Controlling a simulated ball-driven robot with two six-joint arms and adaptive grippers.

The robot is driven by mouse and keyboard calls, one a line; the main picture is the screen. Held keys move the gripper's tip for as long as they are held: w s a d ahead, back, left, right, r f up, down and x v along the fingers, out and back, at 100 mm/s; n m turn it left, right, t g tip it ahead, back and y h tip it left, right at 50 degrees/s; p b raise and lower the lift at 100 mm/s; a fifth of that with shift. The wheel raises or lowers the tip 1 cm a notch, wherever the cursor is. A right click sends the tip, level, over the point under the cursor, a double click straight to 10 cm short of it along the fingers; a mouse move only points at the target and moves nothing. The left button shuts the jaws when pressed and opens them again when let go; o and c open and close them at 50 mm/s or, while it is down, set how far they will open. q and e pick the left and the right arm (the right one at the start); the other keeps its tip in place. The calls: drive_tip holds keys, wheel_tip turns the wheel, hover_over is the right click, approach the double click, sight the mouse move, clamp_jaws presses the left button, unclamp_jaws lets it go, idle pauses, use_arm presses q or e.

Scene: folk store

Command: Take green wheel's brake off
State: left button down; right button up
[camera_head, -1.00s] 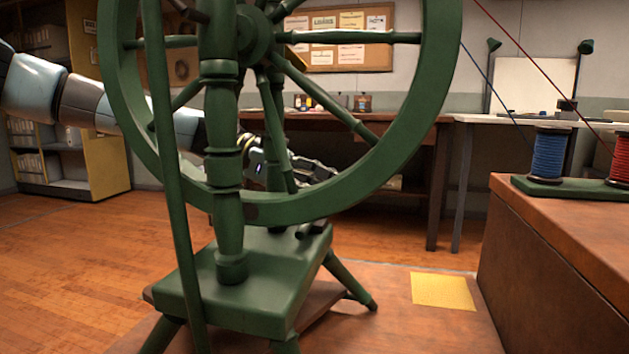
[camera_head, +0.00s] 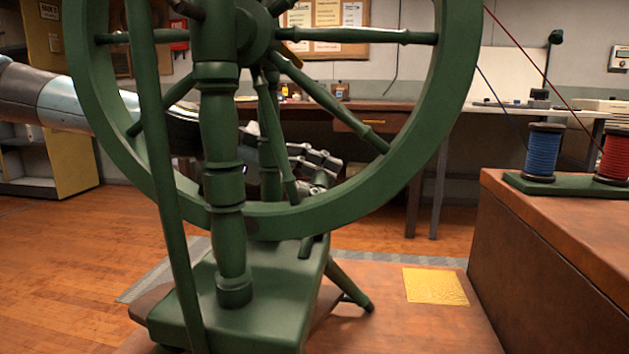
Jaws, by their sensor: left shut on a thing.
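The green spinning wheel (camera_head: 430,130) stands upright in front of me on its green base (camera_head: 270,290). Its rim, spokes and a turned post (camera_head: 223,185) fill the left and middle of the view. My left arm comes in from the left behind the post. My left gripper (camera_head: 322,172) shows through the wheel, beyond the rim's lower part. It is shut on a small greenish lever, seemingly the brake (camera_head: 306,246), which rises from the base behind the rim. The rim hides part of this lever, and the post and spokes hide part of my gripper.
A brown block (camera_head: 540,240) at the right carries a blue spool (camera_head: 546,152) and a red spool (camera_head: 615,155), with threads running up. A yellow square (camera_head: 435,286) lies on the brown platform. A workbench (camera_head: 380,108) stands behind. Open floor lies at the left.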

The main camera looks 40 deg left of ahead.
idle(0.3)
use_arm(q)
drive_tip(key=c, duration=0.7)
unclamp_jaws()
drive_tip(key=shift+o, duration=0.2)
use_arm(e)
drive_tip(key=shift+s+d, duration=0.1)
drive_tip(key=shift+s, duration=0.15)
use_arm(q)
drive_tip(key=shift+a, duration=0.15)
use_arm(e)
drive_tip(key=shift+w, duration=0.1)
